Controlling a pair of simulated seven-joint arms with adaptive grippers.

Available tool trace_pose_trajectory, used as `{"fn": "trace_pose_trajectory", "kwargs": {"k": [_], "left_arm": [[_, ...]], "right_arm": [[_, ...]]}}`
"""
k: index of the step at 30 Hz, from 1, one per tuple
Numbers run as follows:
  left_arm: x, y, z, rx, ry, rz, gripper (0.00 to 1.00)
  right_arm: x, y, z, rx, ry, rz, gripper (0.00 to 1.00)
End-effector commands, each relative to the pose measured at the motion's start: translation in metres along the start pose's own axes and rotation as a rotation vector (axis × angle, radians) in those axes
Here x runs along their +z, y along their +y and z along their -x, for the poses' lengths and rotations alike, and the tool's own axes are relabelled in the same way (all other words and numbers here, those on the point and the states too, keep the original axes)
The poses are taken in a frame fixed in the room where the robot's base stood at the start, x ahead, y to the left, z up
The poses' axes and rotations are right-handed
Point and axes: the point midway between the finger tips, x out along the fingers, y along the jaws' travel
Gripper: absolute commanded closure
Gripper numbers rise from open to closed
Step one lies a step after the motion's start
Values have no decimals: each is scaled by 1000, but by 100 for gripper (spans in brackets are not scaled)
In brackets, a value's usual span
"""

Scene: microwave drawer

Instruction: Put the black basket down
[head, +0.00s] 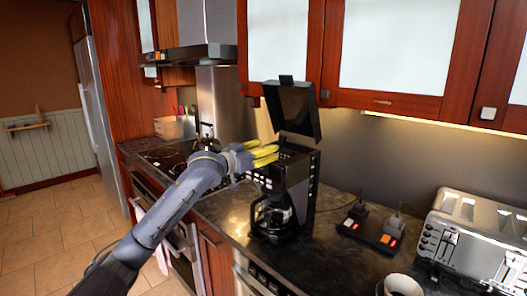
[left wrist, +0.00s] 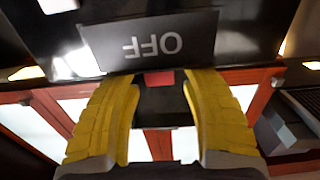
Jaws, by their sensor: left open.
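The black coffee maker (head: 287,185) stands on the counter with its lid (head: 293,108) raised and its glass pot (head: 272,214) in the lower part. My left gripper (head: 272,153) has yellow fingers and is at the open top of the coffee maker, on its left side. In the left wrist view my left gripper (left wrist: 162,78) has its fingers apart. A dark block (left wrist: 160,105) shows between them; I cannot tell whether it is part of the black basket. I cannot make out the basket clearly in either view. My right gripper is not in view.
A dark panel reading OFF (left wrist: 150,42) is close beyond the fingertips. A toaster (head: 480,235), a black switch box (head: 372,228) and a white cup (head: 402,285) stand to the right. Wall cabinets (head: 400,45) hang above. Bare counter (head: 225,208) lies left of the coffee maker.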

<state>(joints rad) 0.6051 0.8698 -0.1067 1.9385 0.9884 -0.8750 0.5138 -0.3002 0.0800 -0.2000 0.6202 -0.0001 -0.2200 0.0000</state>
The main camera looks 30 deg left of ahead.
Motion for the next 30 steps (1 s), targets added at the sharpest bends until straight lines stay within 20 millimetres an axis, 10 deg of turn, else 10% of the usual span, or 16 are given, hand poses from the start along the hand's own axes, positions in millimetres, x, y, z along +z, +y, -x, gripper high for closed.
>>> {"fn": "trace_pose_trajectory", "kwargs": {"k": [30], "left_arm": [[-2,-1,105,-2,-2,0,53]], "right_arm": [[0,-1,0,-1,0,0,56]]}}
